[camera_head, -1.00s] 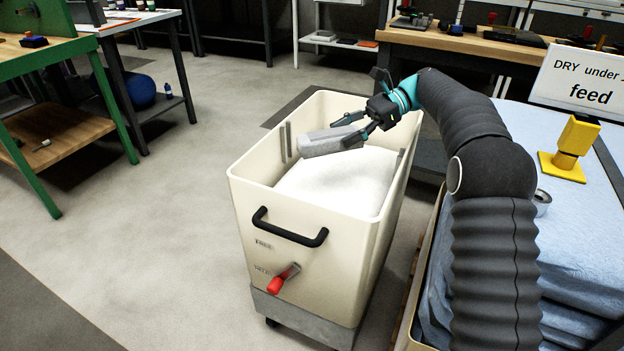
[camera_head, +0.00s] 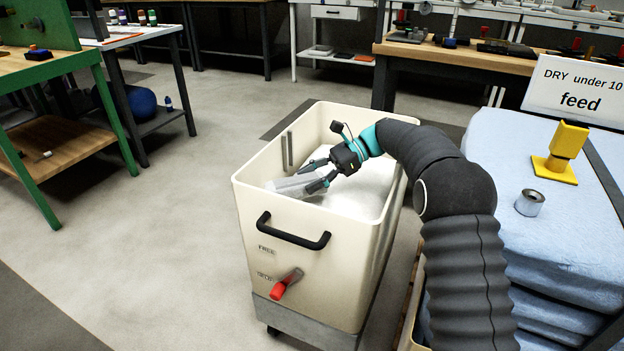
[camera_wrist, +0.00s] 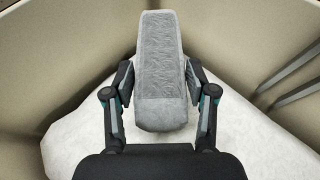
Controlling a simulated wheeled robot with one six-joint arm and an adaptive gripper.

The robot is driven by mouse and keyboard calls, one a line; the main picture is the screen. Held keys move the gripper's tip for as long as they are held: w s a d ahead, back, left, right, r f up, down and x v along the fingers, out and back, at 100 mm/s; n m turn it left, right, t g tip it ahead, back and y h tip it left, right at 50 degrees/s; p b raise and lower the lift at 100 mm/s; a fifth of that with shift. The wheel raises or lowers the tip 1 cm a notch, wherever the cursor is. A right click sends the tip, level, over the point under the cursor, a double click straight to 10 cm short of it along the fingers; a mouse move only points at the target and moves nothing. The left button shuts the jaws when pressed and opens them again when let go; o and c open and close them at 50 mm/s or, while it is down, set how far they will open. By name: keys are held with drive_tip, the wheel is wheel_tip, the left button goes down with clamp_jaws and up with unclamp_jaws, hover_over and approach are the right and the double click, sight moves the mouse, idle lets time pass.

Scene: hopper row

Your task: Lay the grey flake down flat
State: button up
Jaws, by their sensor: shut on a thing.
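The grey flake (camera_head: 290,187) is a long, light-grey slab with a rough, textured face. My gripper (camera_head: 313,177) is shut on it, one finger on each side. Both are inside the cream bin (camera_head: 345,275), below its rim, near its left side. In the wrist view the flake (camera_wrist: 161,65) points away from me, above white material. Whether its underside touches the white material I cannot tell. The white fill (camera_head: 368,185) covers the inside of the bin; my arm hides part of it.
The bin has tall walls, a black handle (camera_head: 293,232) and a red lever (camera_head: 287,284). To the right, a pale blue stack (camera_head: 490,170) carries a metal cup (camera_head: 529,203), a yellow stand (camera_head: 560,155) and a sign (camera_head: 580,88). Open floor lies left of the bin.

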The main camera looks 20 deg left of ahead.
drive_tip(key=shift+f, duration=0.55)
drive_tip(key=o, duration=1.2)
drive_tip(key=shift+c, duration=0.2)
drive_tip(key=shift+r, duration=0.1)
